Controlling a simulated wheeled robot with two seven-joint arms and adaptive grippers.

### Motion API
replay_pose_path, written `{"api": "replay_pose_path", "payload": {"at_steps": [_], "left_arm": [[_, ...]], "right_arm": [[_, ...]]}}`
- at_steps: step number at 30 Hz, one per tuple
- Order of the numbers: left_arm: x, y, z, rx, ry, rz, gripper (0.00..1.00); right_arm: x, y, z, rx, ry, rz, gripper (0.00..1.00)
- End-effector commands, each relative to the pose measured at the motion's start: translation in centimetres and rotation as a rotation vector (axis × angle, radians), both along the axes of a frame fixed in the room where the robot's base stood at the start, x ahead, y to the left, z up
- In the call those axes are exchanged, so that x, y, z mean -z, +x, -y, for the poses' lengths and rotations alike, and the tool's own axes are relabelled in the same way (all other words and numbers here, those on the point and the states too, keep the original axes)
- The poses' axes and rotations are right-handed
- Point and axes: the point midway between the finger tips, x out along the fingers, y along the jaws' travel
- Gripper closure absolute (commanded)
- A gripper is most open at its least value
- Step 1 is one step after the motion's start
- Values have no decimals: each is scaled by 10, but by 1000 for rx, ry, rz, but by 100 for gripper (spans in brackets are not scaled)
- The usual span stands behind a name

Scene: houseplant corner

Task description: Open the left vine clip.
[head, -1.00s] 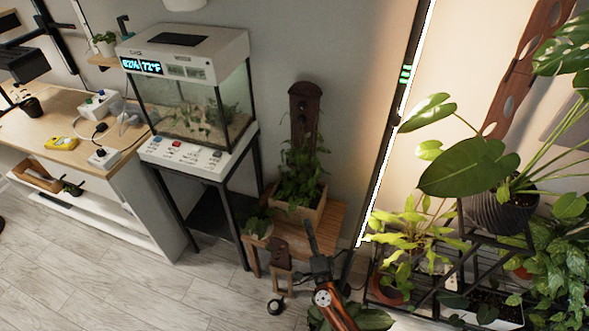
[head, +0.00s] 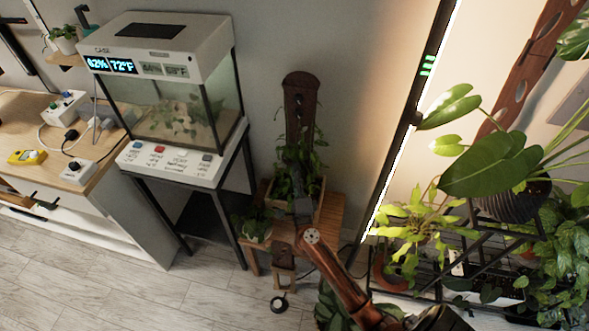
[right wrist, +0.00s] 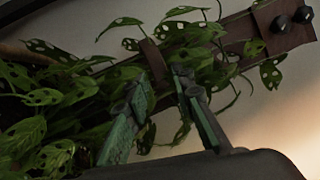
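A dark brown upright board (head: 298,98) stands in a planter with a leafy vine (head: 290,170) at its lower part. In the right wrist view the board (right wrist: 225,42) lies sideways, with holed leaves (right wrist: 42,97) around it. A brown band (right wrist: 153,60) crosses the board near my fingertips; I cannot tell for sure whether it is the left vine clip, or whether it is open. My right gripper (right wrist: 161,84) is open, its two greenish fingers apart in front of the board and leaves. In the head view it (head: 303,208) is small and dark against the plant. My left gripper is out of view.
The planter stands on a wooden bench (head: 330,212). A glass terrarium (head: 180,110) on a black stand is to the left. A light bar (head: 412,130) and a shelf of large-leaved plants are close on the right. Two dark knobs (right wrist: 291,19) sit at the board's end.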

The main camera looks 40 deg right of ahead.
Motion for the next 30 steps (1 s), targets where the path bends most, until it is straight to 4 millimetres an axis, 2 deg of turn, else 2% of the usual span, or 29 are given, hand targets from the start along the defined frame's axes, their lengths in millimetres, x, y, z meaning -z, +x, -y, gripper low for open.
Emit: {"api": "replay_pose_path", "payload": {"at_steps": [4,12,21,30], "left_arm": [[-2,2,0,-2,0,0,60],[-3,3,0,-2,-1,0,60],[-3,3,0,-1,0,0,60],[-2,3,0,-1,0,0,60]], "right_arm": [[-2,7,4,-1,1,0,78],[-3,8,4,0,0,0,78],[-3,8,4,0,0,0,99],[-2,8,4,0,0,0,100]]}}
